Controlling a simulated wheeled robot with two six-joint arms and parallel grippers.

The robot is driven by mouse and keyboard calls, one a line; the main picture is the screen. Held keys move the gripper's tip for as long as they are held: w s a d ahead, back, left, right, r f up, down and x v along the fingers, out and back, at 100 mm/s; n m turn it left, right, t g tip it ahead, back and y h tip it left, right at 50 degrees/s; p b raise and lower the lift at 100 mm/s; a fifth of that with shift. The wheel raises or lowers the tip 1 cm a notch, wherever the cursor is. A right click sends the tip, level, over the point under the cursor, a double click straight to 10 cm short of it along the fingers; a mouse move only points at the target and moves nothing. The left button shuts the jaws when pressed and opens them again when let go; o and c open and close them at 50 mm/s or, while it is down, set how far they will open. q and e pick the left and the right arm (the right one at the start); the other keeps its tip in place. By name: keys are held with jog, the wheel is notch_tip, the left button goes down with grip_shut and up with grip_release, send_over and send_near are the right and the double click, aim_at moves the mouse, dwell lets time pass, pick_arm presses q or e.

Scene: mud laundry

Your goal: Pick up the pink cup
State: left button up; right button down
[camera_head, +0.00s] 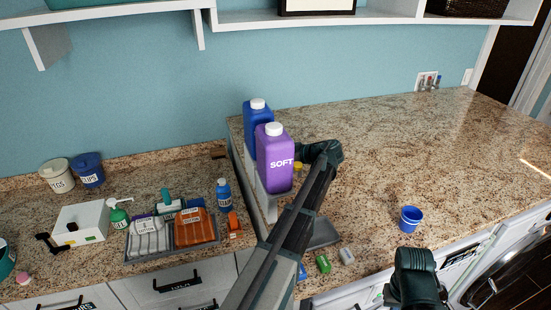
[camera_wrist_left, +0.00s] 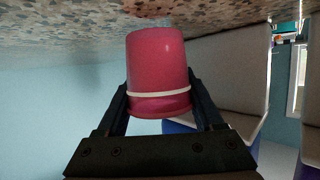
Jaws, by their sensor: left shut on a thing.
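The pink cup (camera_wrist_left: 157,65) fills the middle of the left wrist view, a deep pink tapered cup with a pale band. My left gripper (camera_wrist_left: 160,100) is shut on it, one dark finger on each side. The speckled counter shows close to the cup's narrow end in that inverted view; I cannot tell whether they touch. In the head view my left arm reaches over the counter to beside the purple bottle, and its fingers and the pink cup are hidden there. Of my right arm only a dark rounded part shows at the bottom; its gripper is not visible.
A purple bottle (camera_head: 274,163) and a blue bottle (camera_head: 257,128) stand on a white ledge close to my left arm. A blue cup (camera_head: 410,219) sits near the counter's front edge. The right and back granite counter (camera_head: 420,140) is mostly clear.

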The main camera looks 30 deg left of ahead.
pick_arm(q)
jog(key=d, duration=0.8)
jog(key=shift+w+d+r+b, duration=0.1)
jog(key=shift+w+d+b, duration=0.15)
jog(key=shift+b, duration=0.05)
notch_tip(320, 180, up, 14)
jog(key=p, duration=1.3)
jog(key=shift+a+p, duration=0.25)
jog(key=shift+p, duration=0.15)
jog(key=shift+d, duration=0.1)
